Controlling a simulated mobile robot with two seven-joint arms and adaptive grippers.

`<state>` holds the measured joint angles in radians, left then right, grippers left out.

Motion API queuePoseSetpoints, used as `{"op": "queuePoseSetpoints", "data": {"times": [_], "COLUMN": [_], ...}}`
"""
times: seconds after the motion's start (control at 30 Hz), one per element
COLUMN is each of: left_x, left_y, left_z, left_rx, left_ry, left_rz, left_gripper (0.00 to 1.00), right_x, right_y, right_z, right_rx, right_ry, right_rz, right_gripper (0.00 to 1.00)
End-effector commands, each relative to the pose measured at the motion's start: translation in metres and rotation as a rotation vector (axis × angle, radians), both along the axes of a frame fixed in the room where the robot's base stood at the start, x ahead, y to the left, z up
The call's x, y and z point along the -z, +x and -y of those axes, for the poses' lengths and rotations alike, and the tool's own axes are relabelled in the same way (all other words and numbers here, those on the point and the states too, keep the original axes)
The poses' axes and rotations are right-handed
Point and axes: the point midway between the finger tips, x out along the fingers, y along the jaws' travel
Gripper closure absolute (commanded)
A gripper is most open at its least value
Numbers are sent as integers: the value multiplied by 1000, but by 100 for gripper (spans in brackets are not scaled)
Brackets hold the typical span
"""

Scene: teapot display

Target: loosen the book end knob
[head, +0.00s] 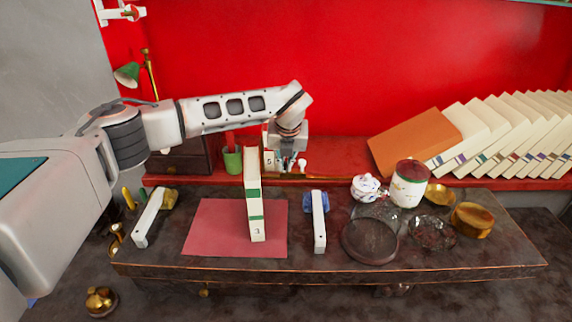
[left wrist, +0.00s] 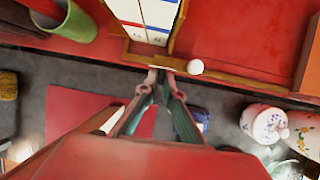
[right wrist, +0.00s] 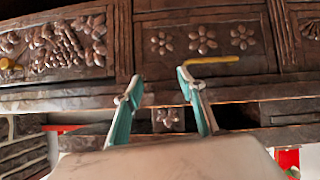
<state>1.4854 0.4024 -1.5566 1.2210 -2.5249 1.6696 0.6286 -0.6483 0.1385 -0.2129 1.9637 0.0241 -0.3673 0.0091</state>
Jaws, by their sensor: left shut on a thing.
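The book end (head: 290,177) is a brass frame along the front of the red shelf, with white cards or books (left wrist: 150,15) standing in it. A white ball (left wrist: 195,66) shows just right of my left fingertips in the left wrist view, and also in the head view (head: 302,164). My left gripper (head: 285,163) reaches down to the frame's front. Its fingertips (left wrist: 164,72) are close together on a small part there, apparently the knob, mostly hidden by the fingers. My right gripper (right wrist: 160,82) is open and empty, facing carved wooden drawers; it is outside the head view.
A green cup (head: 232,161) stands left of the book end. On the dark table (head: 350,270) are an upright book (head: 253,195) on a red mat (head: 215,230), a white teapot (head: 366,187), a canister (head: 409,184) and brass bowls. Books lean at the right.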

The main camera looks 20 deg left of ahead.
Motion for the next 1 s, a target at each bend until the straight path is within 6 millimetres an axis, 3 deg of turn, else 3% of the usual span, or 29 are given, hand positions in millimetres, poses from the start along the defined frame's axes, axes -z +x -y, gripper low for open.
{"op": "queuePoseSetpoints", "data": {"times": [0.53,0.6,0.63,1.0], "left_x": [0,0,0,-3], "left_y": [0,0,0,-1], "left_z": [-1,-1,-1,0], "left_rx": [1,1,1,1], "left_ry": [-32,-32,-32,-32], "left_rz": [10,10,10,10], "left_gripper": [100,79,77,77], "right_x": [4,4,4,3], "right_y": [-2,-2,-2,-1], "right_z": [1,1,1,3], "right_rx": [-1,-1,-1,-2], "right_ry": [-2,-2,-2,-7], "right_rz": [-6,-6,-6,-3], "right_gripper": [60,60,60,60]}}
